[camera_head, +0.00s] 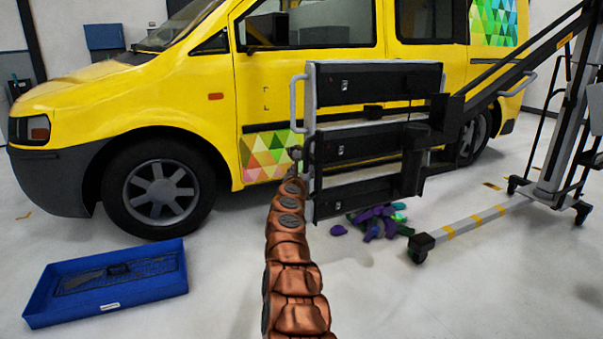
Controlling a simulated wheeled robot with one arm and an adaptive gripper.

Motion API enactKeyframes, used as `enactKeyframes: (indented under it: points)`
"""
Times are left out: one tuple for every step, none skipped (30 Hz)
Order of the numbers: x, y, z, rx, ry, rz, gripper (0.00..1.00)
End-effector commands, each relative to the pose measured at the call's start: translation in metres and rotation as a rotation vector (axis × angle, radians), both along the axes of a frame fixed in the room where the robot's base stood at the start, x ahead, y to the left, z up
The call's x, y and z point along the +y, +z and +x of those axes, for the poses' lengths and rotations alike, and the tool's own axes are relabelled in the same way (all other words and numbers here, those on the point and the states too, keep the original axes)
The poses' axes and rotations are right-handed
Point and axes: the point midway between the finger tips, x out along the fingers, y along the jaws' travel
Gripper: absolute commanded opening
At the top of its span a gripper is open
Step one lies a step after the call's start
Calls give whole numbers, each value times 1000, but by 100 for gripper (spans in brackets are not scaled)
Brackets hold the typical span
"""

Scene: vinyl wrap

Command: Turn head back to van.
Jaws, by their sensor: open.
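The yellow van (190,100) fills the upper part of the head view, seen from its side with its front to the left. Colourful triangle-pattern vinyl (266,155) covers the lower part of its front door, and more of it shows at the upper rear (494,20). My copper-coloured arm rises from the bottom middle towards the door. My gripper (297,153) is small at its far end, open, in front of the patterned door area and beside the left edge of the black panel frame. Whether it touches anything cannot be told.
A black panel frame (375,137) on a wheeled lift stand (560,130) blocks part of the van's side. Purple and green scraps (375,220) lie on the floor below it. A blue tray (165,291) lies front left. Floor at the lower right is clear.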

Motion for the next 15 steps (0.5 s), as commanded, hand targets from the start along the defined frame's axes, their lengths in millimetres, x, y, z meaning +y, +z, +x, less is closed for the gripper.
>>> enactKeyframes:
  points:
    - [1,0,-2,0,1,1,48]
    - [1,0,-3,0,1,1,48]
    - [2,0,-5,0,2,1,48]
    - [2,0,-6,0,2,1,48]
    - [2,0,-6,1,2,1,48]
    - [1,-1,-7,1,1,1,48]
    - [1,-1,-7,1,1,1,48]
    - [0,-1,-7,1,0,0,48]
    - [0,-1,-8,1,0,0,48]
    - [0,-1,-8,1,0,0,48]
    - [0,-1,-8,1,0,0,48]
    - [0,-1,-8,1,0,0,48]
    - [0,-1,-8,1,0,0,48]
    - [0,-1,-8,1,0,0,48]
    - [0,-1,-8,1,1,0,48]
